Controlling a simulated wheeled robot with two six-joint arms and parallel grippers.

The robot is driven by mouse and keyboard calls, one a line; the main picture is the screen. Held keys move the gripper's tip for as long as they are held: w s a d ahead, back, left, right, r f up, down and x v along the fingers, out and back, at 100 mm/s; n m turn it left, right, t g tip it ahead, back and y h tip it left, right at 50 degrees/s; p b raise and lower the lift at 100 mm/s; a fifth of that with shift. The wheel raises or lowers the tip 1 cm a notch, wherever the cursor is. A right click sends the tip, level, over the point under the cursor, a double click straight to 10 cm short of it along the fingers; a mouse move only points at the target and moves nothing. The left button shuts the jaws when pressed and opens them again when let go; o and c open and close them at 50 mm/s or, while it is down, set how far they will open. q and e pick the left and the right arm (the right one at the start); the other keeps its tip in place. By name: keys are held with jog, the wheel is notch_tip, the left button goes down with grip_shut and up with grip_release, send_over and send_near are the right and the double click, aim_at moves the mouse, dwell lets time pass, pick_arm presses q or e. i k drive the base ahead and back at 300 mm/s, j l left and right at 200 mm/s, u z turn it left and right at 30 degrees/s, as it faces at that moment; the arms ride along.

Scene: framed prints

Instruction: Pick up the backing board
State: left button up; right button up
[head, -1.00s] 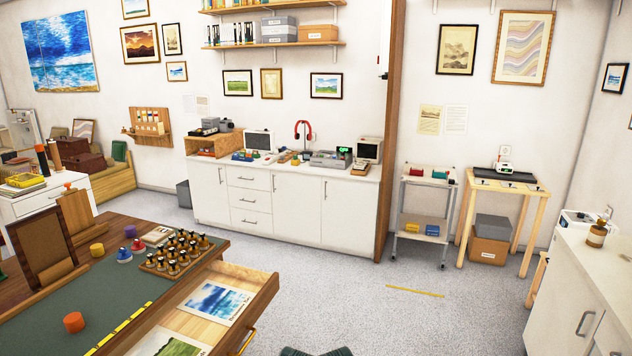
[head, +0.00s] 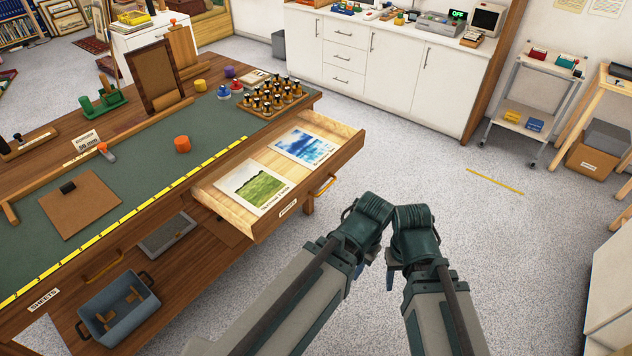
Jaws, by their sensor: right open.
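A flat brown board (head: 82,201) lies on the green mat of the workbench at the left, with a small dark block on it. A second brown board (head: 153,75) in a dark frame stands nearly upright at the back of the bench. I cannot tell for certain which is the backing board. My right gripper (head: 390,277) is low beside its arm, small and partly hidden, open and well away from both boards. My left gripper (head: 360,269) is mostly hidden behind its arm; its jaws cannot be made out.
An open drawer (head: 285,209) holding two prints juts from the workbench (head: 205,245), between my arms and the mat. A grey-blue bin (head: 118,318) sits lower left.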

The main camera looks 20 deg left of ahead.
aim_at(72, 207)
jog(key=u, duration=2.25)
jog(key=i+j, duration=0.9)
jog(key=z, duration=1.55)
jog(key=i+j, duration=0.25)
jog(key=j, duration=0.1)
